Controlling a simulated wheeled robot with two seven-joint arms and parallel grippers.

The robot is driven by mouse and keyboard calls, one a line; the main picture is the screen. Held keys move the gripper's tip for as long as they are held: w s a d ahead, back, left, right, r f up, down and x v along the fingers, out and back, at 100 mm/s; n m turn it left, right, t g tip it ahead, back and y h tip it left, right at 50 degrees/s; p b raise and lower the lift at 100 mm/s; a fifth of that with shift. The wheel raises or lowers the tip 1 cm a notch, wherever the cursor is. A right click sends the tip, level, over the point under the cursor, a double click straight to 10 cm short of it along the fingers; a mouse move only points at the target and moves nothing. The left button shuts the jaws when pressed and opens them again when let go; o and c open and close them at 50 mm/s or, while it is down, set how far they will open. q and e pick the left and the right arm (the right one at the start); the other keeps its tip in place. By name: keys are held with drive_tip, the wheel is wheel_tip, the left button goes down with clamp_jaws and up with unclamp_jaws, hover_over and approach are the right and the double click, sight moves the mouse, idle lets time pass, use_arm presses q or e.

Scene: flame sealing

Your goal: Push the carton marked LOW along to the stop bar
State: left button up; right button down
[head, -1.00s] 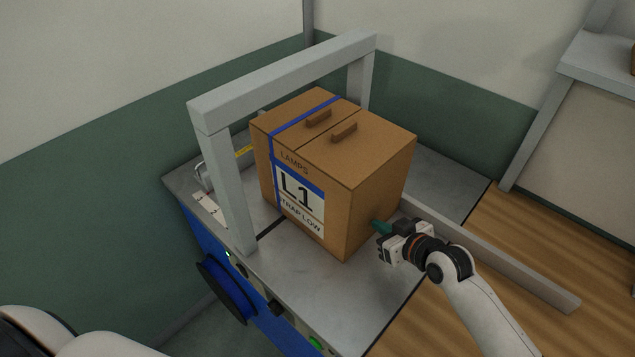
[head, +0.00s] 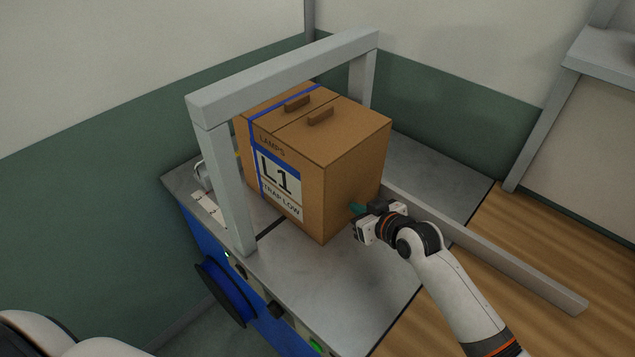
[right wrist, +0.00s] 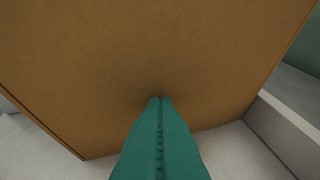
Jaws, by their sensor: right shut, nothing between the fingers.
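The brown carton (head: 351,175) stands upright on the grey steel table top, partly under the grey arch. Its label reads LAMPS, L1 and STRAP LOW, the first letter partly cut off. A blue strap (head: 254,150) runs around it near its far left end. My right gripper (head: 356,208) is shut, its green fingers at the low part of the carton's near right face. In the right wrist view the shut fingers (right wrist: 160,105) point at the carton face (right wrist: 150,55) and seem to touch it. My left gripper is out of view.
The grey arch (head: 290,75) spans the table, with a post on each side of the carton. A long grey rail (head: 490,245) runs along the carton's far side and past the table edge. The table top (head: 340,280) nearest me is clear.

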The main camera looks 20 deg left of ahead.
sight(348, 201)
drive_tip(key=shift+w+a+b, duration=0.35)
drive_tip(key=shift+a, duration=0.45)
drive_tip(key=shift+w+a+b, duration=0.35)
drive_tip(key=shift+a+b, duration=0.05)
drive_tip(key=shift+a, duration=0.35)
drive_tip(key=shift+w+a+b, duration=0.35)
drive_tip(key=shift+a, duration=0.45)
drive_tip(key=shift+s+d+p, duration=0.1)
drive_tip(key=shift+d+p, duration=0.25)
drive_tip(key=shift+p, duration=0.05)
drive_tip(key=d+p, duration=0.1)
drive_tip(key=s+d+p, duration=0.1)
drive_tip(key=d, duration=0.1)
drive_tip(key=shift+s+d+r, duration=0.1)
drive_tip(key=shift+s+d, duration=0.05)
drive_tip(key=shift+s, duration=0.05)
drive_tip(key=shift+s+d+p, duration=0.3)
drive_tip(key=shift+s+d, duration=0.05)
drive_tip(key=shift+d, duration=0.45)
